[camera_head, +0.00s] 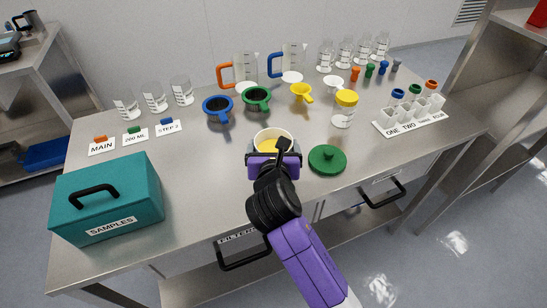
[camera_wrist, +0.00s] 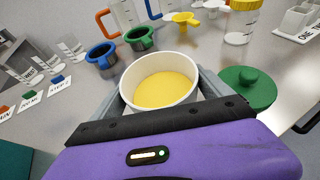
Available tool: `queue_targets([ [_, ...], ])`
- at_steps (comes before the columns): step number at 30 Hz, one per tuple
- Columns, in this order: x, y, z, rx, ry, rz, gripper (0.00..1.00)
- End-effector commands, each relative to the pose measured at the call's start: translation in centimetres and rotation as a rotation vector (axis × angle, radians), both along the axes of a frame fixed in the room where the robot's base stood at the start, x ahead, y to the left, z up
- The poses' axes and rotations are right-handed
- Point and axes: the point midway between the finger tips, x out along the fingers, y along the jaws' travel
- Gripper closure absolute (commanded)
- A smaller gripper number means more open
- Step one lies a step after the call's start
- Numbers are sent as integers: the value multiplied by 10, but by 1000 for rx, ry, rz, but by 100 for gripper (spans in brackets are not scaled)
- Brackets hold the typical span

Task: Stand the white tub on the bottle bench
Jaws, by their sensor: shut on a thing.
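The white tub (camera_head: 273,136) is open at the top and has yellow contents; it also shows in the wrist view (camera_wrist: 160,82). My purple gripper (camera_head: 273,158) is shut on the tub, with a grey finger on each side of it in the wrist view. The tub looks upright, near the front edge of the steel bench (camera_head: 215,165). I cannot tell whether its base touches the bench top. A green round lid (camera_head: 327,159) with a knob lies just right of the tub. No bench in view is labelled as the bottle bench.
A teal SAMPLES box (camera_head: 108,196) stands front left. A labelled rack (camera_head: 411,115) is at right. Shelving (camera_head: 510,110) stands far right. Bench top left of the tub is clear.

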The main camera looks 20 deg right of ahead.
Motion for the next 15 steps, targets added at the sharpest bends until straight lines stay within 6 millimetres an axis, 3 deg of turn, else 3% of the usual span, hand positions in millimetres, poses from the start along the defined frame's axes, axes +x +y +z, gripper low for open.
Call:
queue_targets([
  [5, 0, 0, -10, 0, -3, 1, 84],
  [11, 0, 0, -37, 0, -2, 1, 84],
  [15, 1, 0, -41, 1, -6, 1, 84],
])
